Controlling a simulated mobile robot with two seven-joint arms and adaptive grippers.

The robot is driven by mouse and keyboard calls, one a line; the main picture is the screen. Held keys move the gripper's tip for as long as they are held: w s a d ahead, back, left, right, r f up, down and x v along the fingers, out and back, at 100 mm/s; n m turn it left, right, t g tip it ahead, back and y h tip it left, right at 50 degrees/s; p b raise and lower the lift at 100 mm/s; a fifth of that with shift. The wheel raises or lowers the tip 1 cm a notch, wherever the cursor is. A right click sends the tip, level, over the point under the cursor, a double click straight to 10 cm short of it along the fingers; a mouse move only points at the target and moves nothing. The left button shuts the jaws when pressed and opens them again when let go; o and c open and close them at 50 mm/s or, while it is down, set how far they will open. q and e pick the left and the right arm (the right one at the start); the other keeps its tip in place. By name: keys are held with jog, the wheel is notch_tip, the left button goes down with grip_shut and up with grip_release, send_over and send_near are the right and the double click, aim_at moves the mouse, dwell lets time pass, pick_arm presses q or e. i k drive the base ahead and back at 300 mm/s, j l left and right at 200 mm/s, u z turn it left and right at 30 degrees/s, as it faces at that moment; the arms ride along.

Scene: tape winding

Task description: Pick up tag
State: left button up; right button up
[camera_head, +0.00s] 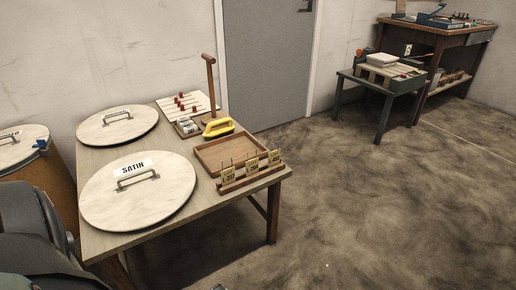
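Three small yellow tags stand in a row along a low wooden rack at the front right edge of the near table. The left tag (229,176) carries dark print that is too small to read surely. The middle tag (252,166) and the right tag (274,157) look alike, with dark print. Thin upright wires rise by the tags. The wooden rack (254,178) is beside a shallow, empty-looking wooden tray (205,160). Neither of my grippers shows in the head view.
The table (118,241) also bears a round lid marked SATIN (150,203), another round lid (110,131), a yellow-handled tool (218,127), a wooden post (210,80) and a board with red pegs (200,104). A green side table (359,77) stands farther right. Open floor lies between.

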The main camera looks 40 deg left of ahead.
aim_at(273, 159)
jog(key=i+l+u, duration=0.15)
jog(key=i+u, duration=0.15)
jog(key=u, duration=0.15)
jog(key=i+l+u, duration=0.25)
jog(key=u, duration=0.2)
jog(key=i+l+u, duration=0.15)
jog(key=l+u, duration=0.3)
jog(key=i+l+u, duration=0.15)
jog(key=l+u, duration=0.3)
jog(key=i+l+u, duration=0.1)
jog(key=l+u, duration=0.2)
jog(key=u, duration=0.15)
